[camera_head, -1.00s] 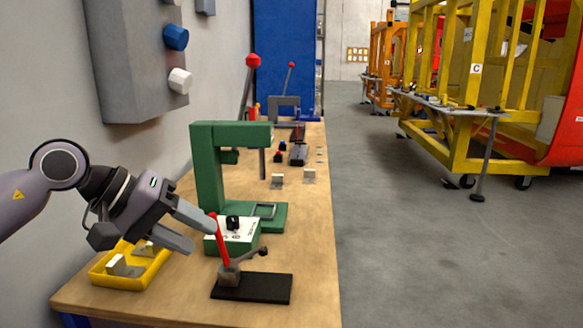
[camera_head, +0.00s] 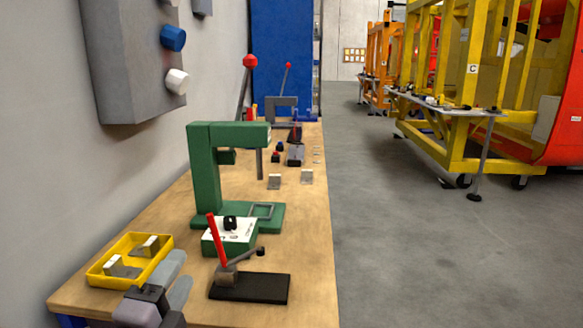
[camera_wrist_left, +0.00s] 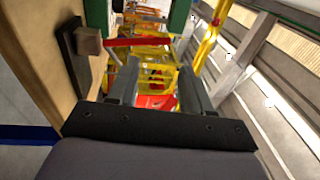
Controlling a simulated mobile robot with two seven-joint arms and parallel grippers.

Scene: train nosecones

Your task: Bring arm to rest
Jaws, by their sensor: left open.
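My left gripper (camera_head: 178,280) is low at the bottom of the head view, in front of the yellow tray and left of the black-based clamp. Its two grey fingers are apart with nothing between them. In the left wrist view the fingers (camera_wrist_left: 152,92) also stand apart and empty. Most of my left arm is out of the head view. My right gripper is not in view.
A yellow tray (camera_head: 98,280) holding metal brackets sits at the table's (camera_head: 310,225) near left. A red-handled clamp (camera_head: 250,288) and a green press (camera_head: 205,175) stand beside it. Open grey floor (camera_head: 400,240) lies to the right.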

